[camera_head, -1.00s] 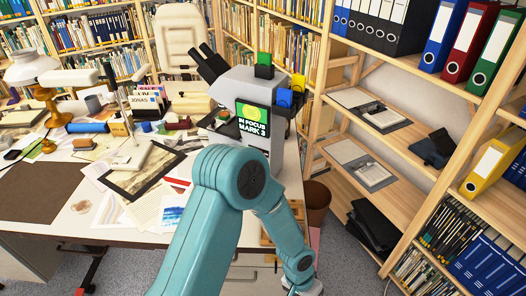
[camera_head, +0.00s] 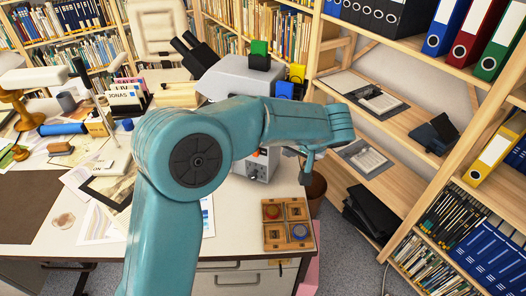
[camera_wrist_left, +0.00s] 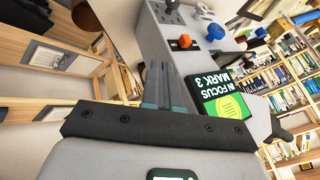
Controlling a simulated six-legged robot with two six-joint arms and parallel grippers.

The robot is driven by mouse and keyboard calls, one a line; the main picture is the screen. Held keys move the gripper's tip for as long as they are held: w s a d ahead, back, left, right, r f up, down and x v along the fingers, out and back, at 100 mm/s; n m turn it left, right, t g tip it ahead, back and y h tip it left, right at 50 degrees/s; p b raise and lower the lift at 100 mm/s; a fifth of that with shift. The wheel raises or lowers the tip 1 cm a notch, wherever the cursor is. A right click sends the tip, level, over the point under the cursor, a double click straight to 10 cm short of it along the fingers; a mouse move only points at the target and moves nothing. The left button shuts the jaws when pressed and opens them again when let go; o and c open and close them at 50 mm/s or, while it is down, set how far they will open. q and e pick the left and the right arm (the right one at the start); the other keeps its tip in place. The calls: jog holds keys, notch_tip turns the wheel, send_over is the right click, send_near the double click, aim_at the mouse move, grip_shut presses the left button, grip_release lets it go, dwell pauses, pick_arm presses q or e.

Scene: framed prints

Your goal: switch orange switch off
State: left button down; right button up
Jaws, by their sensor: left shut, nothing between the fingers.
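The orange switch (camera_wrist_left: 185,41) sits on a dark plate on the grey side of the microscope (camera_wrist_left: 160,30) in the left wrist view. In the head view the microscope (camera_head: 235,75) stands on the desk, its lower part largely behind my left arm. A small orange spot (camera_head: 255,153) shows there below the arm. My left gripper (camera_wrist_left: 156,70) is shut and empty, its fingers pointing toward the microscope's side, apart from the switch. In the head view the left gripper (camera_head: 307,172) points downward just right of the microscope. My right gripper is not in view.
A green-and-black screen (camera_wrist_left: 227,98) is on the microscope. A wooden tray (camera_head: 288,238) lies at the desk's front right corner. Shelves with binders (camera_head: 493,158) stand on the right.

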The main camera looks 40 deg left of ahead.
aim_at(256, 153)
pick_arm(q)
jog(key=w+a+f+p, duration=0.2)
jog(key=a+f, duration=0.6)
jog(key=a, duration=0.1)
jog(key=shift+f+p, duration=0.15)
jog(key=shift+p, duration=0.2)
jog(key=shift+s+a, duration=0.1)
